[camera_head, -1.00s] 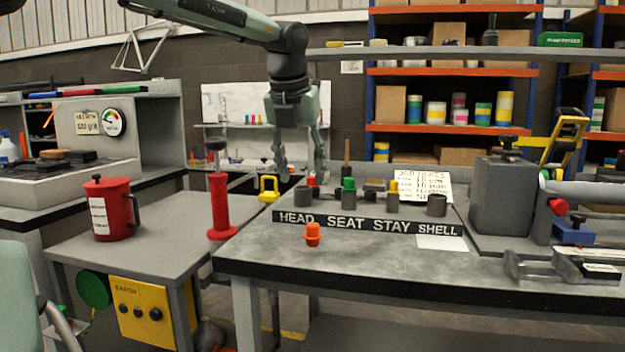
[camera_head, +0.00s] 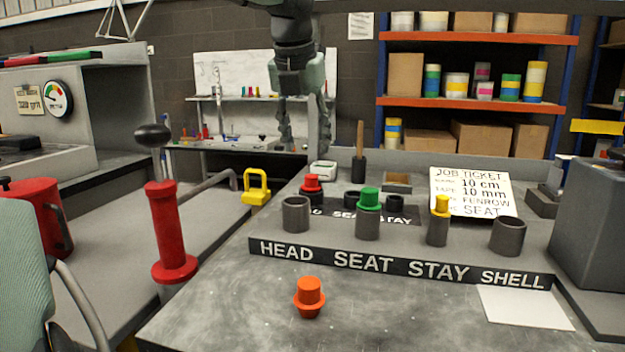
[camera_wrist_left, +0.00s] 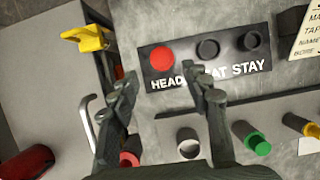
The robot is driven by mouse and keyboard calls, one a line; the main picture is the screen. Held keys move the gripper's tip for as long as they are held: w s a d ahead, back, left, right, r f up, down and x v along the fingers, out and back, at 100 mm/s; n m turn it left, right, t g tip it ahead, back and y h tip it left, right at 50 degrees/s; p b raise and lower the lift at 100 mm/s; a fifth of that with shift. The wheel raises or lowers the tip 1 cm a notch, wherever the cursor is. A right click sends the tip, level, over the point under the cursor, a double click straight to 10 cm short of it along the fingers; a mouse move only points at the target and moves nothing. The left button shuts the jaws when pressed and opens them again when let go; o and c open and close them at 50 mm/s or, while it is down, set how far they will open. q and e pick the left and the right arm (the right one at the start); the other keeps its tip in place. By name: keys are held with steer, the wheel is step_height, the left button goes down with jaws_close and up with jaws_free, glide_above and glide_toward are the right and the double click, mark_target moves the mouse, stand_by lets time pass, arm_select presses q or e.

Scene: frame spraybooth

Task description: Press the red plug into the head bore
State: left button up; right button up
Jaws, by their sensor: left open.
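The red plug (camera_head: 312,186) stands upright in the left socket of the dark back rack, in the head view. In the left wrist view the red plug (camera_wrist_left: 162,58) shows from above, just beyond my fingertips. The head bore is an open grey tube (camera_head: 296,214) above the word HEAD; it looks empty in the left wrist view (camera_wrist_left: 188,146). My left gripper (camera_head: 304,135) is open and empty, pointing down behind the rack in the head view. Its fingers also show in the left wrist view (camera_wrist_left: 166,90), apart from the plug. My right gripper is out of view.
A green plug (camera_head: 370,197) and a yellow plug (camera_head: 442,205) sit in the seat and stay tubes. The shell tube (camera_head: 508,237) is open. An orange plug (camera_head: 310,296) stands on the bench in front. A red-handled tool (camera_head: 169,228) and yellow padlock (camera_head: 256,187) are left.

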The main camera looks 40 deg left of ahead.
mark_target(311, 176)
arm_select(q)
steer(key=x, duration=0.7)
steer(key=shift+d+f, duration=0.1)
steer(key=shift+d, duration=0.05)
steer(key=shift+w+f, duration=0.1)
steer(key=shift+f, duration=0.25)
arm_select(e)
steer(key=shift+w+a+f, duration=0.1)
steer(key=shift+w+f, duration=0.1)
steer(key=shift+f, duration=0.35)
arm_select(q)
steer(key=shift+c, duration=0.3)
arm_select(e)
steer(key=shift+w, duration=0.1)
arm_select(q)
steer(key=shift+c, duration=1)
jaws_close()
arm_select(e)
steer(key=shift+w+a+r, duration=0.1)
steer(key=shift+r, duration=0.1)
